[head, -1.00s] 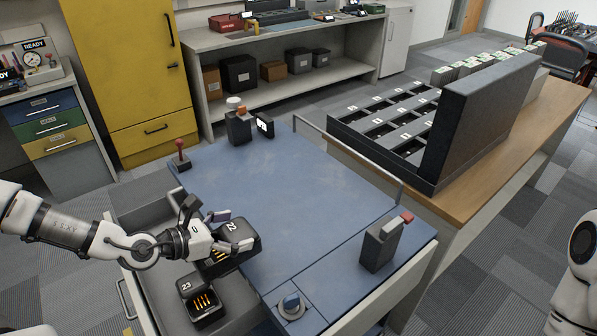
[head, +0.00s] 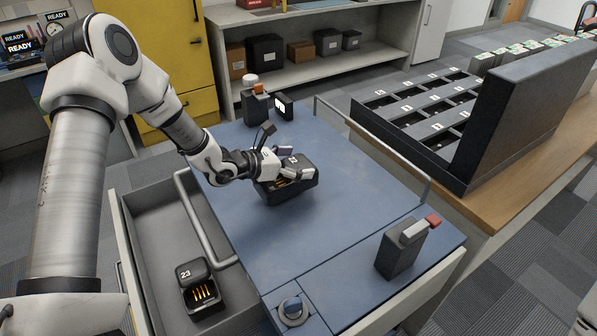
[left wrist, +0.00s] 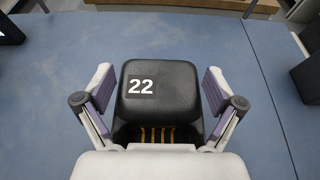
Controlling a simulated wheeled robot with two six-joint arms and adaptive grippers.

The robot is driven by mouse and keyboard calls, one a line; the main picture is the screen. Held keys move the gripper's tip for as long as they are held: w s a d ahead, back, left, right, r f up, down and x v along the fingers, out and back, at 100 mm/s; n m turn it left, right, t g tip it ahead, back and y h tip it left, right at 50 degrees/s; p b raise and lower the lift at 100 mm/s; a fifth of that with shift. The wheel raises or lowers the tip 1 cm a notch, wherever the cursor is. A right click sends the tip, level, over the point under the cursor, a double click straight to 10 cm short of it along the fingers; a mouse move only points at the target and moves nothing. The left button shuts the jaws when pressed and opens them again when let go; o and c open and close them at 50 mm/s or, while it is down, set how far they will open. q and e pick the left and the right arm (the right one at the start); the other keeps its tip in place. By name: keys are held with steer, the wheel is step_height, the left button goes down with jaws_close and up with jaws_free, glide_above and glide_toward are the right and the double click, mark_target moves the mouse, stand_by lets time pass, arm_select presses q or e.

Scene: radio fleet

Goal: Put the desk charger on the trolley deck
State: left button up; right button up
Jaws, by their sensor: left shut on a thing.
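The desk charger (head: 287,187) is black with a white 22 label and gold contacts; it also shows in the left wrist view (left wrist: 158,88). My left gripper (head: 287,166) is shut on it, with one finger on each side in the left wrist view (left wrist: 159,92). The charger is over the middle of the blue trolley deck (head: 345,205), level or nearly so. I cannot tell whether its base touches the deck. My right gripper is not in view.
A second charger labelled 23 (head: 200,288) sits in the open grey drawer (head: 160,235) at left. A rail edges the right side.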

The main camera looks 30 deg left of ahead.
arm_select(q)
steer(key=shift+w+f, duration=0.25)
steer(key=shift+w, duration=0.05)
step_height(320, 180, down, 3)
steer(key=shift+r+p, duration=0.1)
steer(key=shift+p, duration=0.2)
steer(key=shift+w+f, duration=0.1)
steer(key=shift+f, duration=0.2)
steer(key=o, duration=1.1)
steer(key=shift+c, duration=0.2)
steer(key=shift+s+a+r, duration=0.15)
steer(key=shift+s+r, duration=0.1)
steer(key=p+v, duration=0.1)
steer(key=v, duration=0.9)
steer(key=shift+s+r, duration=0.1)
steer(key=shift+r, duration=0.1)
steer(key=shift+s+a+p, duration=0.25)
steer(key=shift+s+p, duration=0.2)
steer(key=shift+s, duration=0.2)
